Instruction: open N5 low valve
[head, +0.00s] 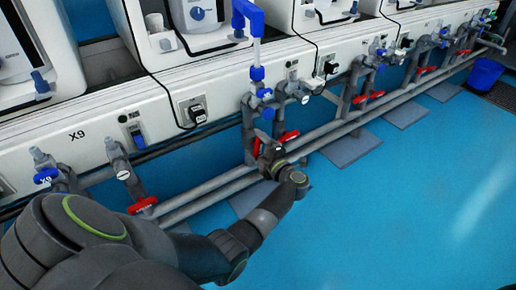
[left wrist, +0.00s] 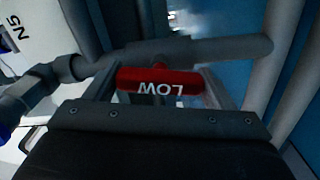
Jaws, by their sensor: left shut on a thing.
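The red N5 low valve handle (left wrist: 160,82), with white LOW lettering upside down, is in the middle of the left wrist view. It lies crosswise between the two fingers of my left gripper (left wrist: 160,88), which is shut on it. A grey pipe runs behind it. In the head view my left gripper (head: 266,152) is at the pipes below the middle station. Red shows beside it at the left (head: 256,146) and at the right (head: 288,137); the gripper partly hides this area. An N5 label (left wrist: 14,30) shows at the upper left of the wrist view. My right gripper is not in view.
Grey pipes (head: 330,132) run along the white bench, with more red handles, one at the left (head: 142,205) and others farther right (head: 368,97). A blue valve (head: 258,73) with an upright pipe stands above my gripper. The blue floor (head: 400,210) is clear at the right.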

